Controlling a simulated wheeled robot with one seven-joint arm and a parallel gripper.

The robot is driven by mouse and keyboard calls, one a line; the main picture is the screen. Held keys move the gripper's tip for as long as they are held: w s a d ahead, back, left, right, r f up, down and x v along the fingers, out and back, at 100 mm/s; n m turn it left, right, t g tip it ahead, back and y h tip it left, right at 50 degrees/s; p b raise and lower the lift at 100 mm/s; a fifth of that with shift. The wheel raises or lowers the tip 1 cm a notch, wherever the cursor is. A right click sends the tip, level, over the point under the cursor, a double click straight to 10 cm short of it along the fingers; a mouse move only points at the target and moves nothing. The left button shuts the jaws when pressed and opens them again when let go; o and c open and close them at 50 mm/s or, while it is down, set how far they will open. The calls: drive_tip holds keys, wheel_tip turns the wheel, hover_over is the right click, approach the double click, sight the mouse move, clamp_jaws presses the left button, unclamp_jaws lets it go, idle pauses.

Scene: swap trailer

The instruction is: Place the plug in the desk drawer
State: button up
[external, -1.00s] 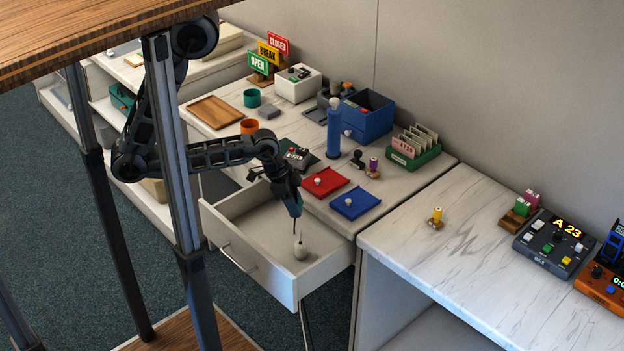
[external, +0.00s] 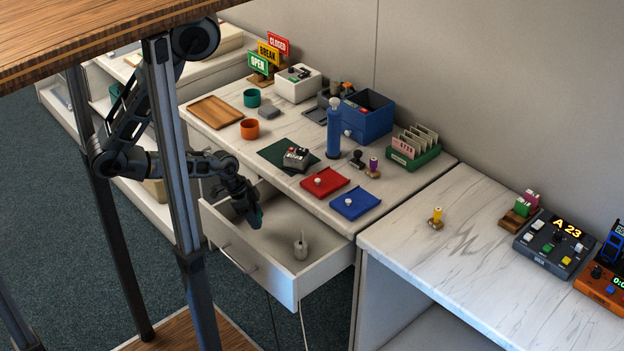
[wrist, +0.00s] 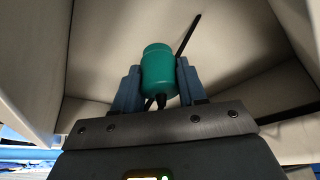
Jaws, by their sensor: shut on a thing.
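A green plug-like piece (external: 257,220) with a dark end is between my gripper's fingers (external: 253,214). In the wrist view the piece (wrist: 158,72) is held between both blue fingers (wrist: 158,88). My gripper is shut on it and points down over the left part of the open desk drawer (external: 318,273). The drawer's pale inner walls fill the wrist view. Whether the piece touches the drawer floor, I cannot tell. A small white rounded object (external: 301,247) sits in the drawer, to the right of my gripper.
A white cord (external: 303,325) and a thin dark line (external: 272,318) hang below the drawer. A red tray (external: 325,182) and a blue tray (external: 355,203) lie on the desk near the drawer. A dark table post (external: 178,170) stands in front of my arm. The drawer floor has free room.

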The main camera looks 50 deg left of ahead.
drive_tip(key=shift+f, duration=1.85)
drive_tip(key=o, duration=1.1)
drive_tip(key=shift+f, duration=0.1)
drive_tip(key=shift+o, duration=0.2)
drive_tip(key=v, duration=1.1)
drive_tip(key=d+r+n+t+y, duration=0.1)
drive_tip(key=r+n+t, duration=0.3)
drive_tip(key=r, duration=0.8)
drive_tip(key=d+r+n+t+y, duration=0.2)
drive_tip(key=d+r+n+t, duration=0.2)
drive_tip(key=r, duration=0.9)
drive_tip(key=n+t, duration=0.1)
drive_tip(key=t, duration=0.2)
drive_tip(key=shift+s+r+t, duration=0.15)
drive_tip(key=shift+r+t, duration=0.15)
drive_tip(key=shift+t, duration=0.1)
